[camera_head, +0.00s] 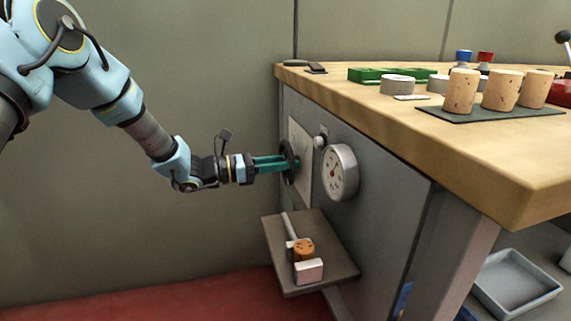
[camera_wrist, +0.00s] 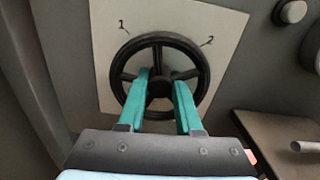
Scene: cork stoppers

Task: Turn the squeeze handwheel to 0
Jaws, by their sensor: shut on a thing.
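The black squeeze handwheel (camera_wrist: 160,46) sits on a white plate (camera_wrist: 103,20) on the cabinet's grey side. In the wrist view the marks 1 and 2 show at its upper left and upper right; no 0 mark is visible. In the head view the handwheel (camera_head: 287,162) shows edge-on. My gripper (camera_head: 286,163) reaches it from the left. In the wrist view the green fingers of my gripper (camera_wrist: 160,88) lie on either side of the wheel's hub and reach into its spokes, shut on it. The lower rim is partly hidden by the fingers.
A round gauge (camera_head: 340,172) stands out just right of the wheel, with a small white knob (camera_head: 319,142) between. Below is a grey shelf (camera_head: 330,268) with an orange-topped part (camera_head: 303,249). The wooden tabletop (camera_head: 450,150) overhangs above, bearing several corks. Free room lies left.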

